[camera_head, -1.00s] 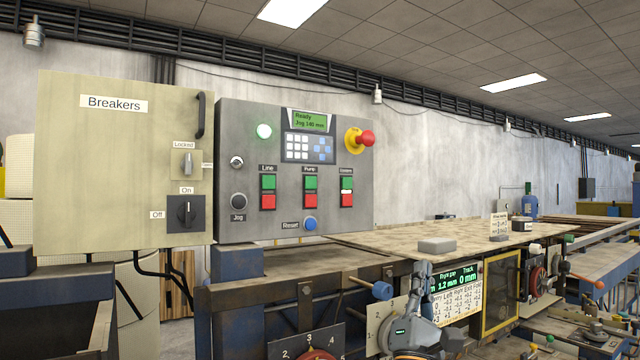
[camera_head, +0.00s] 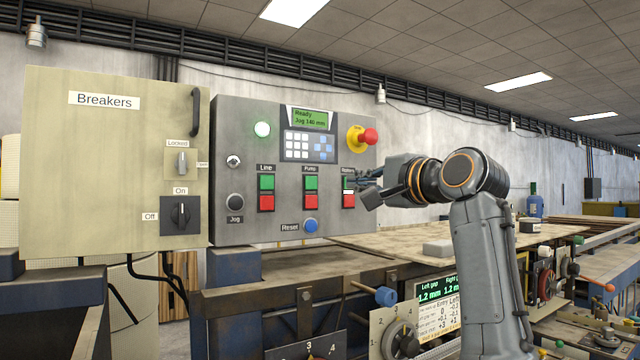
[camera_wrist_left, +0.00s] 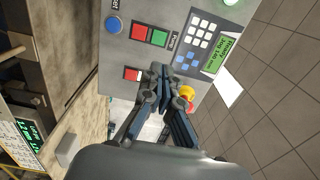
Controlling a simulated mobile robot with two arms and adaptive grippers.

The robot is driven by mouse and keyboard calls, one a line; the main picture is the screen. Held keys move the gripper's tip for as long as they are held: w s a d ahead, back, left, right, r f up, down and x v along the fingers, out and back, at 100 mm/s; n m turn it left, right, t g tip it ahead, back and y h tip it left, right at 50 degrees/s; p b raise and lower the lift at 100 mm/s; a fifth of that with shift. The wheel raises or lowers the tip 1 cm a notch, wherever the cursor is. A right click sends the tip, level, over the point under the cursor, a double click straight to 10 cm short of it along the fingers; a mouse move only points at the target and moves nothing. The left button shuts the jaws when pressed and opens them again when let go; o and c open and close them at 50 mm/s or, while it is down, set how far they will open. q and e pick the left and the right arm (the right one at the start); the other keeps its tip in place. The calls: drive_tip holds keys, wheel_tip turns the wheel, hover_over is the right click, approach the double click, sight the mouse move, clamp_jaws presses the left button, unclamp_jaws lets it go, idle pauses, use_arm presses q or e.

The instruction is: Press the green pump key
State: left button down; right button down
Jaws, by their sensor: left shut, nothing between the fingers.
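The green pump key (camera_head: 311,183) is the upper key of the middle pair on the grey control panel (camera_head: 285,245), above a red key (camera_head: 311,202). It is uncovered in the head view. In the left wrist view, which is turned on its side, the green pump key (camera_wrist_left: 159,37) shows beyond the fingertips. My left gripper (camera_head: 364,184) is shut and empty. It is in front of the right-hand key pair, to the right of the pump pair, and partly hides that pair. Its fingers also show in the wrist view (camera_wrist_left: 160,75). My right gripper is not in view.
A red emergency stop (camera_head: 369,136) on a yellow base juts out above the gripper. A blue reset button (camera_head: 311,225) is below the pump keys, and the line keys (camera_head: 266,182) are left. The display (camera_head: 310,119) reads Ready. A beige breaker cabinet (camera_head: 110,180) stands left.

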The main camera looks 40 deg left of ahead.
sight(312, 183)
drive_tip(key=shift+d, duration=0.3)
